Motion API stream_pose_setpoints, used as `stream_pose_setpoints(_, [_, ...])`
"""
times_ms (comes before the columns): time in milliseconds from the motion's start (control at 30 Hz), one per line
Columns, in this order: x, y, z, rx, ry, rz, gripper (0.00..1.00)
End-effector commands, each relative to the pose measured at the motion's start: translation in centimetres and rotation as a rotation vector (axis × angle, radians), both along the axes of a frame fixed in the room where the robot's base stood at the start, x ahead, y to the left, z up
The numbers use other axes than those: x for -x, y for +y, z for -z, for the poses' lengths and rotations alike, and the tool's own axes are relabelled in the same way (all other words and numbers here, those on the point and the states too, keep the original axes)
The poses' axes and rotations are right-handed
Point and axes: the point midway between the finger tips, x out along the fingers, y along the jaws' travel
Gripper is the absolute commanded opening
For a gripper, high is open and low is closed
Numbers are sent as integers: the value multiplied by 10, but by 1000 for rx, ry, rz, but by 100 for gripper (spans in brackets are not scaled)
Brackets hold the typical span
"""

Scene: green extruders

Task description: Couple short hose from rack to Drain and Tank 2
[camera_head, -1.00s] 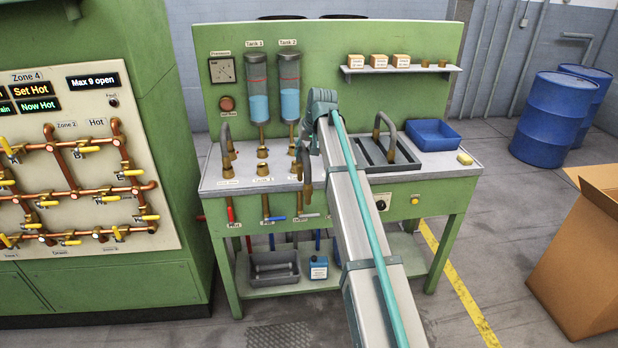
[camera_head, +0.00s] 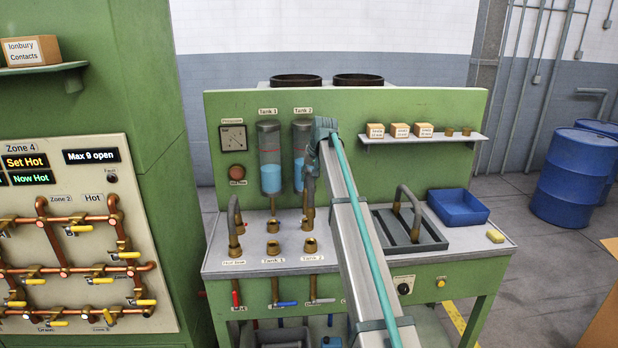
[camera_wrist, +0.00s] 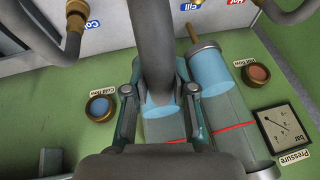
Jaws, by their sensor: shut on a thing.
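My gripper (camera_wrist: 158,105) is shut on a dark grey bent hose (camera_wrist: 155,45). In the head view my arm mostly hides the gripper, and the held hose (camera_head: 309,188) shows left of it, above the bench. A brass end (camera_head: 307,218) of the held hose hangs above and apart from the brass Tank 2 fitting (camera_head: 310,246). The other end is not clear. The left fitting's label is too small to read, so I cannot tell which is Drain.
Another bent hose (camera_head: 235,212) stands at the bench's left. A further hose (camera_head: 409,203) stands at the dark tray (camera_head: 430,240). A blue bin (camera_head: 458,208) and yellow sponge (camera_head: 495,236) are at the right. The Tank 1 cylinder (camera_head: 269,150) and gauge (camera_head: 232,138) are on the back panel.

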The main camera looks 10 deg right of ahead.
Motion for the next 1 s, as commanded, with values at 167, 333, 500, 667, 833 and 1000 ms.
stream_pose_setpoints(167, [0,0,10,0,-1,0,0])
stream_pose_setpoints(333, [1,0,23,0,0,0,0])
stream_pose_setpoints(500, [1,0,38,0,-1,0,0])
stream_pose_setpoints(667, [0,0,46,0,-1,0,0])
stream_pose_setpoints(833, [0,0,50,-1,-1,0,0])
stream_pose_setpoints(1000, [0,0,50,0,-1,0,0])
